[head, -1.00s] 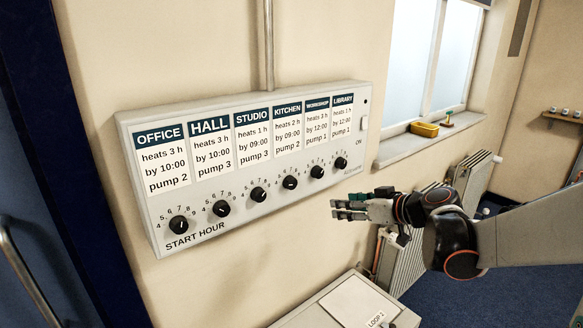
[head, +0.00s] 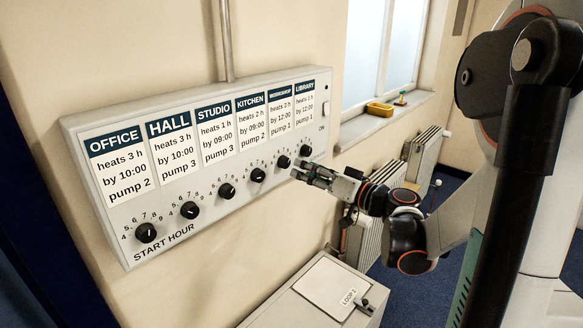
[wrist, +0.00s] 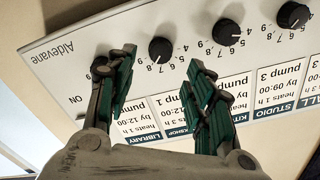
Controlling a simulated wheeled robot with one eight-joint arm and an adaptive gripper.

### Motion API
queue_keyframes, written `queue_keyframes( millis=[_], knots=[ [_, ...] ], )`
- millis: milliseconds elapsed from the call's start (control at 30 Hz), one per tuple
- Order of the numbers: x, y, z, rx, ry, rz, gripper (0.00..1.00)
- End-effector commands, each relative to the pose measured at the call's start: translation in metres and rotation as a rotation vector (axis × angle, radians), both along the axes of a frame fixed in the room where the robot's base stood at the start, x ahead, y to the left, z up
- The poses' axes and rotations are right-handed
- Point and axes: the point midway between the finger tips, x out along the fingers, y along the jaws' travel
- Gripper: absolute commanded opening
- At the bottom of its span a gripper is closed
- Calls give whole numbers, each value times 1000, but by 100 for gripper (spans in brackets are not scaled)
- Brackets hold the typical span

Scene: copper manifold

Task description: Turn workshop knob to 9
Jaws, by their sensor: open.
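The workshop knob (head: 283,161) is a small black dial on the white wall panel, fifth from the left under the WORKSHOP label; I cannot read its pointer. In the wrist view the panel is upside down, and the workshop knob (wrist: 160,48) appears just beyond and between the fingertips, unobstructed. My gripper (head: 308,173) is open, with its green-padded fingers toward the panel's lower right part. It is empty and apart from the knob. In the wrist view my gripper (wrist: 160,62) spreads its two fingers, and the left one seems to cover the library knob.
The library knob (head: 305,150) is close to the right, and the kitchen knob (head: 257,174) to the left. A grey box labelled LOOP 2 (head: 318,290) stands below.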

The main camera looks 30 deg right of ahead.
Motion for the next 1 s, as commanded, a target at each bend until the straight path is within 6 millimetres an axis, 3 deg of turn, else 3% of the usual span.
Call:
queue_keyframes(
  millis=[100,300,767,933,1000],
  knots=[
    [21,10,-1,0,0,4,48],
    [46,19,-1,0,0,1,48],
    [56,23,0,-1,0,0,48],
    [56,23,0,-1,0,0,10],
    [56,23,0,-1,0,0,4]
  ],
)
